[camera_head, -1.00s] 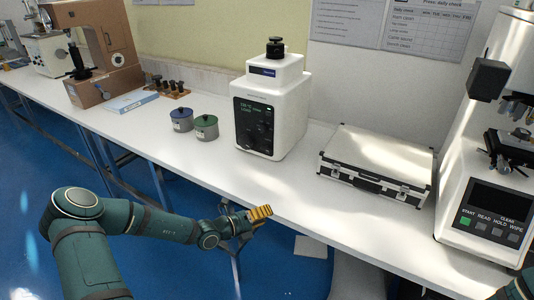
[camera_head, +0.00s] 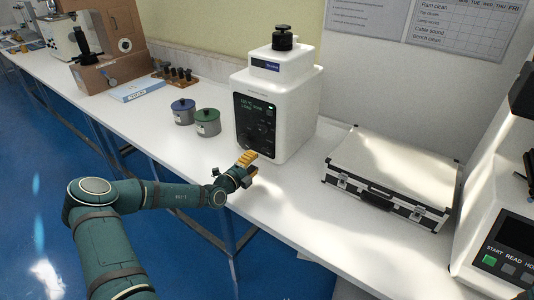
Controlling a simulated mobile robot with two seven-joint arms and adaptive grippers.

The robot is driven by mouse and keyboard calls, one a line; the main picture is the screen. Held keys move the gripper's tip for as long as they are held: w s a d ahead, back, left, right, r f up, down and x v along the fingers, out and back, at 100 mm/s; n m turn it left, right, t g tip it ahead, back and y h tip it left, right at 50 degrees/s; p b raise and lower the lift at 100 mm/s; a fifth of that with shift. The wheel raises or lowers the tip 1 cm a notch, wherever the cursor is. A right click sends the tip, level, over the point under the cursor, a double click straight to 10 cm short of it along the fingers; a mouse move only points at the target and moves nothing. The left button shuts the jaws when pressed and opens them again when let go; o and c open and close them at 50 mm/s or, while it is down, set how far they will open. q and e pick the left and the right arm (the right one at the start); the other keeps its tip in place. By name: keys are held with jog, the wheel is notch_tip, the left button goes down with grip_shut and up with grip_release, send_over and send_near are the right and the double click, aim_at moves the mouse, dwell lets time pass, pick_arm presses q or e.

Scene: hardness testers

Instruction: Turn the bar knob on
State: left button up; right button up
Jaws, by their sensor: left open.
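A white bench machine (camera_head: 278,108) with a black top knob (camera_head: 282,39) stands in the middle of the table. Its black front panel (camera_head: 256,124) has a lit display and small controls. Which control is the bar knob is too small to tell. My left gripper (camera_head: 246,162) has yellow fingertips and is open. It is just in front of the panel's lower part, near the table's front edge, and seems apart from the machine. My right gripper is out of view.
A blue-lidded tin (camera_head: 182,112) and a green-lidded tin (camera_head: 207,123) stand left of the machine. A silver-edged case (camera_head: 392,172) lies to its right. Another white machine (camera_head: 500,215) with START and READ buttons stands at the far right. Bare white table (camera_head: 285,205) lies in front.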

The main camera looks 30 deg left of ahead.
aim_at(265, 152)
pick_arm(q)
jog(key=w, duration=0.2)
jog(key=w+b, duration=0.1)
jog(key=w, duration=0.2)
jog(key=w+b, duration=0.1)
jog(key=w, duration=0.2)
jog(key=shift+w+d, duration=0.25)
jog(key=shift+d, duration=0.1)
jog(key=shift+c, duration=0.4)
grip_shut()
